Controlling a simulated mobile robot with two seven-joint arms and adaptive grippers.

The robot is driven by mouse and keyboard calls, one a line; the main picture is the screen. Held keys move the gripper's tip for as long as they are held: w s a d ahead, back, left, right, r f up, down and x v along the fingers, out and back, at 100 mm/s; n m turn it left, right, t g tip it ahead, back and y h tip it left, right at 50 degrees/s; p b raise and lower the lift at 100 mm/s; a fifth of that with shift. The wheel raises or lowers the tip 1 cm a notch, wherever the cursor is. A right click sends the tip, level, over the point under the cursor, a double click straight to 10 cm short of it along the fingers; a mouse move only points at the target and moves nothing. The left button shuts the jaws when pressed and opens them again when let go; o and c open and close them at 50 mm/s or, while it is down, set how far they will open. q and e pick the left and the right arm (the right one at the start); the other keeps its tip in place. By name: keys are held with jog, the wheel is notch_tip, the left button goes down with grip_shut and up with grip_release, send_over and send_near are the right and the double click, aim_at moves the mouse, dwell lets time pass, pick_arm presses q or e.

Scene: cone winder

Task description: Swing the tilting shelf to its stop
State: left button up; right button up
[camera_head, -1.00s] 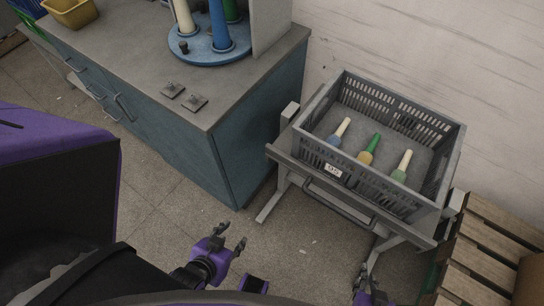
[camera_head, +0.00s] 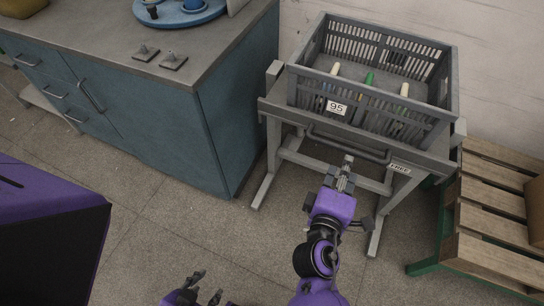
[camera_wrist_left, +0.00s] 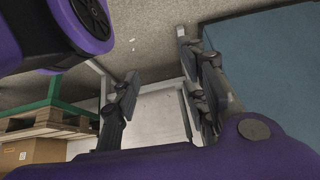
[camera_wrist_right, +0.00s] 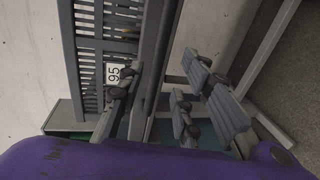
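The tilting shelf (camera_head: 282,112) is a grey board on a grey legged stand, with a bar handle (camera_head: 322,137) along its front. A grey slatted crate (camera_head: 432,112) labelled 95 rests on it. I cannot tell the shelf's exact tilt. My right gripper (camera_head: 346,170) is just in front of the handle, level with its middle. In the right wrist view its fingers (camera_wrist_right: 160,95) are apart, with a dark bar showing beyond or between them; contact is unclear. My left gripper (camera_head: 205,290) is low over the floor, open and empty; its spread fingers show in the left wrist view (camera_wrist_left: 160,95).
Several yarn cones (camera_head: 370,79) stand in the crate. A blue cabinet (camera_head: 150,120) with a grey top stands left of the shelf. A wooden pallet (camera_head: 490,210) on a green frame is at the right. The floor (camera_head: 150,235) in front is clear.

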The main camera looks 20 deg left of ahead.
aim_at(349, 153)
jog(key=x, duration=0.7)
jog(key=shift+w+r, duration=0.15)
jog(key=shift+w, duration=0.5)
pick_arm(q)
jog(key=shift+w+d+r, duration=0.15)
jog(key=shift+w, duration=0.5)
jog(key=shift+w+r, duration=0.2)
pick_arm(e)
grip_shut()
jog(key=shift+f, duration=0.2)
